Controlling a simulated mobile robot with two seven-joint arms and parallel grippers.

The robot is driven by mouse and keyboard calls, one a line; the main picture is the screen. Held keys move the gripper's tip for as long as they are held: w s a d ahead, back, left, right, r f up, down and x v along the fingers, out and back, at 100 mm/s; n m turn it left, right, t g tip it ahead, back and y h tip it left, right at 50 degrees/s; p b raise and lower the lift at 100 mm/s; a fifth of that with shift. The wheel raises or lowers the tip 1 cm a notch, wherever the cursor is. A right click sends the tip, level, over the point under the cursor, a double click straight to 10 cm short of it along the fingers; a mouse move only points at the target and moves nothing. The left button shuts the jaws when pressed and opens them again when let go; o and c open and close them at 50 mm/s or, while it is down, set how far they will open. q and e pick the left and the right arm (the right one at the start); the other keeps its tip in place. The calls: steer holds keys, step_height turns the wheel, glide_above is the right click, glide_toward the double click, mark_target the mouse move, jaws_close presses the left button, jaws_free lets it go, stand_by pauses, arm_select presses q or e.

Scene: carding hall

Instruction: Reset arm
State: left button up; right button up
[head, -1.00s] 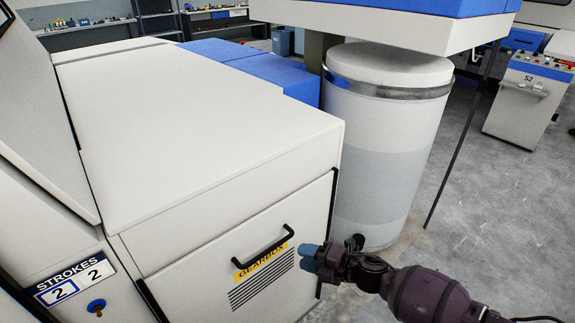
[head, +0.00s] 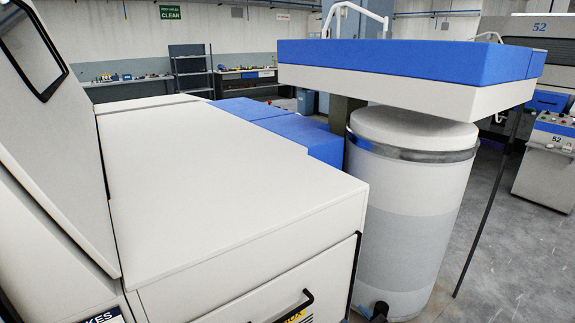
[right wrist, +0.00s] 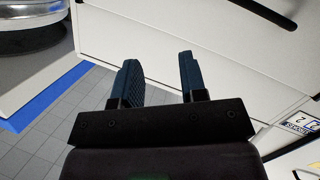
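My right gripper (right wrist: 158,61) shows in the right wrist view with its two blue fingers apart and nothing between them. It is in front of a white machine panel (right wrist: 230,70). My left gripper is in neither view.
The white machine cabinet (head: 220,170) fills the left and middle, with a black handle (head: 297,309) on its front. A tall white can (head: 405,215) stands right of it under a blue-topped slab (head: 410,60). Grey floor (head: 520,250) is clear at right.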

steer(key=s+d+f+m+g+h, duration=0.1)
steer(key=s+d+f+m+h, duration=0.2)
steer(key=s, duration=0.7)
steer(key=s+d+f+m+g+h, duration=0.2)
steer(key=s+d+f+m+h, duration=0.1)
steer(key=s+d+f+m, duration=0.2)
steer(key=s+d+f, duration=0.2)
steer(key=s+d, duration=0.2)
steer(key=s, duration=0.2)
steer(key=shift+s+f+m, duration=0.3)
steer(key=shift+f+m, duration=0.1)
